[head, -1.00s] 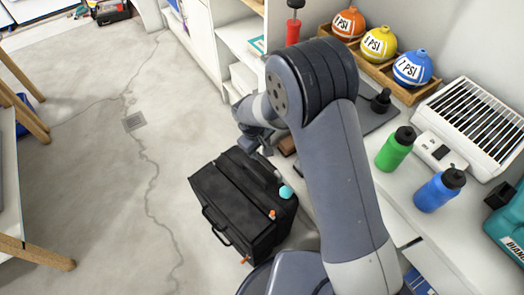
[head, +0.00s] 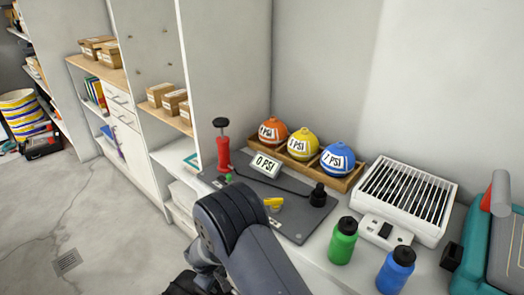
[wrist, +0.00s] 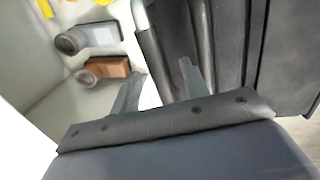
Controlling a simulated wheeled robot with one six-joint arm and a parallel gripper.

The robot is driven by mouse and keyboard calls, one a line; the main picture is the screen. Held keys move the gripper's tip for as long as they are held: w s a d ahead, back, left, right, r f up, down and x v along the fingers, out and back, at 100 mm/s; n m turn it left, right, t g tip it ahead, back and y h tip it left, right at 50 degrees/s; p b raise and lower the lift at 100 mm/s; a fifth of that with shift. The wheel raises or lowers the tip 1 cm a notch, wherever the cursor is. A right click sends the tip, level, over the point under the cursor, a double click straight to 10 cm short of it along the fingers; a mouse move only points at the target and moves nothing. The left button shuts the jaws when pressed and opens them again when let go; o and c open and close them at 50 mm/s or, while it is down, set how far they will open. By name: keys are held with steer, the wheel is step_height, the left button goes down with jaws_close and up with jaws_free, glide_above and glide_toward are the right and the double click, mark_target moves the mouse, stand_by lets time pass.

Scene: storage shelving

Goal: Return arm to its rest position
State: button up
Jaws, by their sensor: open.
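My arm (head: 245,245) rises from the bottom of the head view, bent at a dark, rounded joint. My gripper is mostly hidden behind the arm there. In the wrist view my gripper (wrist: 160,78) shows two grey fingers spread apart with nothing between them. Beyond the fingers, a black bag (wrist: 210,40) fills the upper right, with a grey tube-like edge beside it. I cannot tell the exact gap between the fingers and the bag.
The counter at right holds a grey board (head: 290,210) with a red pump (head: 223,152), a tray of labelled balls (head: 302,145), green (head: 343,243) and blue bottles (head: 396,272), and a white heater (head: 408,200). Open floor (head: 75,225) lies at left.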

steer(key=shift+w+f, duration=0.15)
steer(key=shift+f, duration=0.35)
steer(key=shift+r+p, duration=0.7)
steer(key=shift+r, duration=0.1)
steer(key=shift+f, duration=0.1)
